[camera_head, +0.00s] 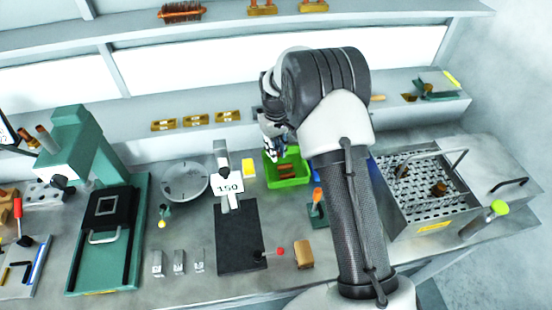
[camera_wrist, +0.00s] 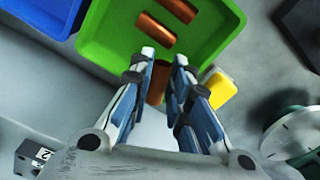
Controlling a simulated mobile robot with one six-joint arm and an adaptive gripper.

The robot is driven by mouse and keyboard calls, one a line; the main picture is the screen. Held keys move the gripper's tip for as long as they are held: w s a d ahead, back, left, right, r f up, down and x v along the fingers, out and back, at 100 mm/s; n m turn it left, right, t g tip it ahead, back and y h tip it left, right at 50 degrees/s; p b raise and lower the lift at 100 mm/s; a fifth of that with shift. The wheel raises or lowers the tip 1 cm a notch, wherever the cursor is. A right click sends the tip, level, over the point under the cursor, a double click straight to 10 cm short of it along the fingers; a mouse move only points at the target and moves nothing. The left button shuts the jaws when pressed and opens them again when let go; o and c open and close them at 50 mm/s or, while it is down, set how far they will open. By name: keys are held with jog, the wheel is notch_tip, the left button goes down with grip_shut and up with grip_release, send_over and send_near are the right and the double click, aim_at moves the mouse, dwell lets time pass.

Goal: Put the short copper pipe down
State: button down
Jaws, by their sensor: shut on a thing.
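My gripper (camera_wrist: 162,66) is shut on a short copper pipe (camera_wrist: 158,84), which shows between the fingers in the wrist view, partly hidden by them. The fingertips are over the near edge of a green tray (camera_wrist: 102,32). Two more copper pipes, an upper one (camera_wrist: 180,9) and a lower one (camera_wrist: 156,29), lie in the tray, just beyond the fingertips. In the head view my gripper (camera_head: 273,150) is above the left part of the green tray (camera_head: 291,182). The held pipe cannot be made out there, and I cannot tell its height above the tray floor.
A blue bin (camera_wrist: 40,14) stands beside the tray, and a yellow block (camera_wrist: 222,92) is close to its other side. A digital gauge (camera_head: 229,187) and black mat (camera_head: 240,237) are left of the tray. A perforated metal basket (camera_head: 428,218) stands to the right.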

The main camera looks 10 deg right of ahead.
jog(key=f, duration=0.4)
jog(key=shift+s+b, duration=0.2)
jog(key=shift+b, duration=0.15)
jog(key=shift+w, duration=0.15)
jog(key=c, duration=1.5)
grip_release()
jog(key=shift+r, duration=0.1)
